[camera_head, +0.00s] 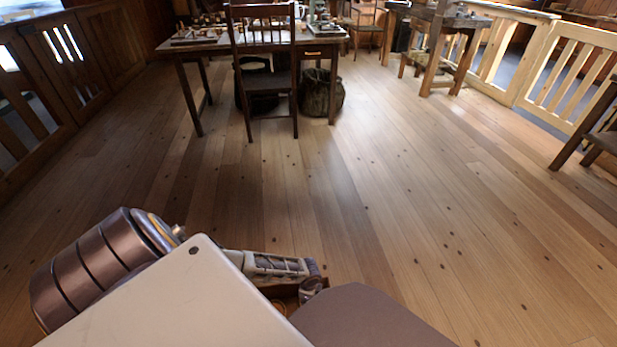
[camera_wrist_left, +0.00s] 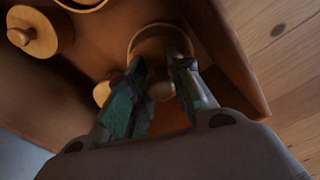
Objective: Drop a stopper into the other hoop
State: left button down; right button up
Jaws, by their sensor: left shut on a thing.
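In the left wrist view, my left gripper (camera_wrist_left: 160,66) is shut on a pale wooden stopper (camera_wrist_left: 162,91), mostly hidden between the dark green-grey fingers. A thin wooden hoop (camera_wrist_left: 131,42) lies just beyond and around the fingertips; I cannot tell whether the stopper is inside it. A second hoop (camera_wrist_left: 82,7) is cut off at the top edge. Another stopper (camera_wrist_left: 44,32), a round disc with a knob, lies at the upper left beside that hoop. In the head view my left gripper (camera_head: 300,285) is low in the middle, partly covered by my arm. My right gripper is not seen.
The pieces are in a brown leather-like tray (camera_wrist_left: 236,62) with a raised right wall. A pale rounded piece (camera_wrist_left: 102,93) shows beside the left finger. In the head view, a desk (camera_head: 190,45) and chair (camera_head: 265,85) stand farther back; open plank floor lies between.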

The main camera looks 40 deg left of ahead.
pick_arm(q)
jog(key=shift+f, duration=0.35)
jog(key=shift+f, duration=0.1)
dwell(0.3)
jog(key=shift+f+b, duration=0.5)
jog(key=shift+b, duration=0.1)
dwell(0.3)
dwell(0.5)
jog(key=shift+f, duration=0.2)
dwell(0.5)
jog(key=c, duration=1.2)
grip_release()
jog(key=o, duration=0.4)
